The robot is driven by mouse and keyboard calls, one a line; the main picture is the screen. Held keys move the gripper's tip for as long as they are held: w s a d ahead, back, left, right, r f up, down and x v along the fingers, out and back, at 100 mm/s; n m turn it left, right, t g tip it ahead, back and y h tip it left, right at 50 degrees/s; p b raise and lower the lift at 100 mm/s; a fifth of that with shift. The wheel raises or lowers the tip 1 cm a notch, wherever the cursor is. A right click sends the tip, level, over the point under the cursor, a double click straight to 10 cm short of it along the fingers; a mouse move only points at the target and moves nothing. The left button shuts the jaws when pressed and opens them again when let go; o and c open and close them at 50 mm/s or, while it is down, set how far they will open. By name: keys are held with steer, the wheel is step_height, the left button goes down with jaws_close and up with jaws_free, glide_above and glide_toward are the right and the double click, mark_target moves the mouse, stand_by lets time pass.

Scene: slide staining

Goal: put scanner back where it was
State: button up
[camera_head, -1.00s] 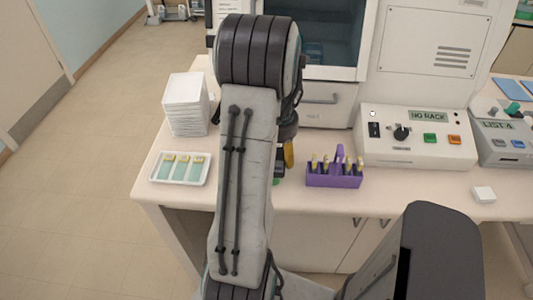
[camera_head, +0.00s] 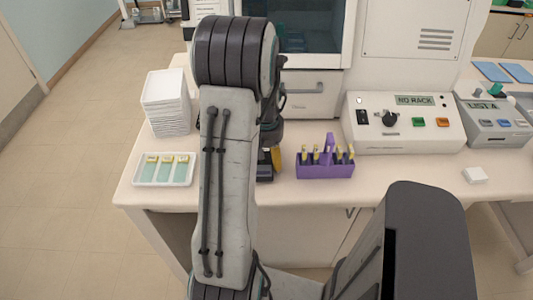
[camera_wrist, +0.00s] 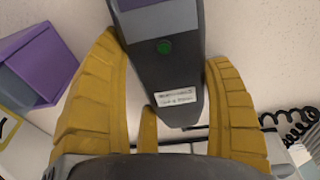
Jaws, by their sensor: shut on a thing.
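The scanner (camera_wrist: 165,65) is a dark grey handheld device with a green button and a white label. In the wrist view it lies between the yellow fingers of my gripper (camera_wrist: 168,90), which is shut on it. In the head view my gripper (camera_head: 276,157) is low over the front of the bench, between the slide tray and the purple rack, partly hidden by my arm. A dark shape under the fingers there is too small to identify. I cannot tell whether the scanner touches the bench. No stand for it is clearly visible.
The purple rack (camera_head: 325,171) with several yellow-topped items stands close right of my gripper. A tray of slides (camera_head: 191,182) and a stack of white trays (camera_head: 167,103) are left. A control box (camera_head: 405,138) stands right. A black coiled cord (camera_wrist: 295,130) shows in the wrist view.

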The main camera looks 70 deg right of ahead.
steer(key=o, duration=1.3)
steer(key=shift+c, duration=0.2)
steer(key=shift+r, duration=0.1)
step_height(320, 180, up, 12)
steer(key=a+b, duration=0.1)
steer(key=b, duration=0.3)
steer(key=shift+s+a, duration=0.15)
steer(key=shift+a, duration=0.15)
steer(key=w+a+r+n+t, duration=0.1)
steer(key=w+a+n, duration=0.5)
steer(key=w+a, duration=0.95)
steer(key=s+a+f+n+t, duration=0.1)
steer(key=a+n, duration=0.3)
steer(key=a, duration=0.6)
steer(key=s+a+f+n+t+y, duration=0.1)
steer(key=s+a+f+n, duration=0.1)
steer(key=a, duration=0.9)
steer(key=shift+a+f+n, duration=0.2)
steer(key=shift+f+n, duration=0.05)
steer(key=shift+n, duration=0.65)
